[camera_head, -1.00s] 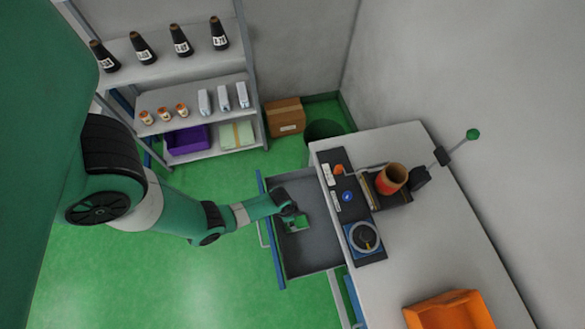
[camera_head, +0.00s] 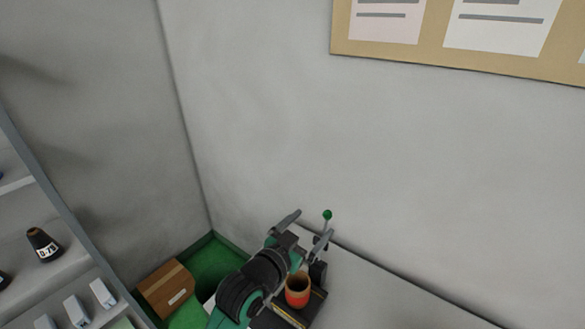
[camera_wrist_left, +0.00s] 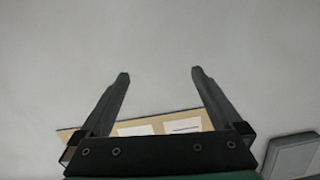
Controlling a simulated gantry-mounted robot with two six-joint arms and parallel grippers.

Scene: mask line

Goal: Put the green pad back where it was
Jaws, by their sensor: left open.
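My left gripper (camera_head: 312,225) is raised above the back end of the bench, its two fingers spread apart and pointing up toward the wall. In the left wrist view the fingers (camera_wrist_left: 160,75) are open with nothing between them, only grey wall behind. I see no green pad in either current view. The drawer is below the head view's frame. My right gripper is out of view.
A lever with a green knob (camera_head: 327,214) stands close to my left gripper in the picture. An orange-red cup (camera_head: 298,290) stands on the bench beside my arm.

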